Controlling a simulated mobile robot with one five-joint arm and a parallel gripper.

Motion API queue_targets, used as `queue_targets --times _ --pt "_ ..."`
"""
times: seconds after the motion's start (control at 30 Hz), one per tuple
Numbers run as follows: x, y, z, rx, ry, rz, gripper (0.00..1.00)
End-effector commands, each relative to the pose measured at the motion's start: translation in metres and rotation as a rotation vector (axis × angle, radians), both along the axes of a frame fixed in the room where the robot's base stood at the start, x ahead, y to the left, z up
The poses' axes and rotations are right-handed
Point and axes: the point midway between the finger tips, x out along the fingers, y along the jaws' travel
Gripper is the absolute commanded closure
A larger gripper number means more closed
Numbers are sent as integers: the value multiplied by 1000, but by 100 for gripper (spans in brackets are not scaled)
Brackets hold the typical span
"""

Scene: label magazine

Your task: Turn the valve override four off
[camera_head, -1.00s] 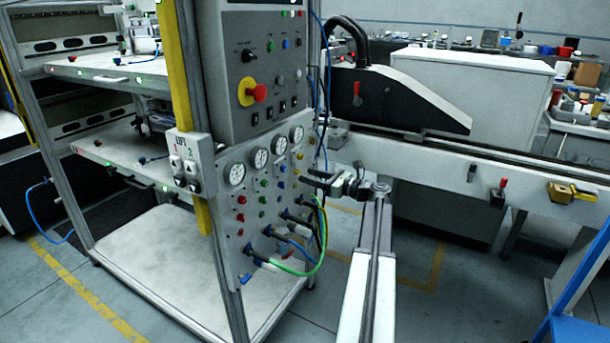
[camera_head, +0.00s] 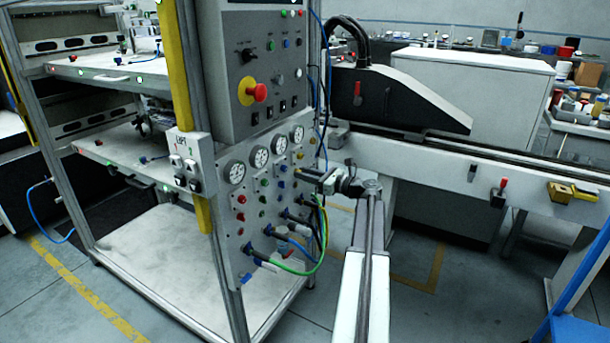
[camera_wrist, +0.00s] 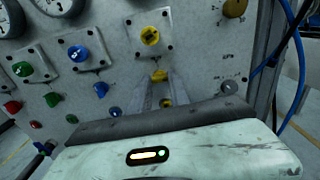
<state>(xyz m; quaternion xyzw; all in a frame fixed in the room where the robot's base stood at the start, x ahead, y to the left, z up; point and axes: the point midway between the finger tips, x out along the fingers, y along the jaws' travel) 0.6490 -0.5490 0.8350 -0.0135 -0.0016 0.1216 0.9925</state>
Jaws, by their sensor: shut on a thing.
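The valve panel (camera_head: 228,262) carries rows of coloured knobs below several round gauges. At its right column, my gripper (camera_head: 303,174) is shut on a small yellow knob, which shows between the fingertips in the wrist view (camera_wrist: 159,75). The fingers hide part of this knob. A larger yellow knob (camera_wrist: 150,36) on a square plate sits just above it, clear of the fingers; it also shows in the head view (camera_head: 299,155). I cannot read which one is labelled valve override four.
A blue knob (camera_wrist: 78,54) and a green knob (camera_wrist: 22,69) sit to the left. Green and blue hoses (camera_head: 322,235) hang below my gripper. A control box with a red emergency button (camera_head: 259,92) is above. Open floor lies to the right of the panel.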

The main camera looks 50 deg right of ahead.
Motion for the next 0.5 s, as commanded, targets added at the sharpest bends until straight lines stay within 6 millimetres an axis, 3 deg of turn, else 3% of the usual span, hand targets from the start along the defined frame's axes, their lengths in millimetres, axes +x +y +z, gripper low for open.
queue_targets --times 0.5 --pt "-1 -1 0 -365 -90 -2 100"
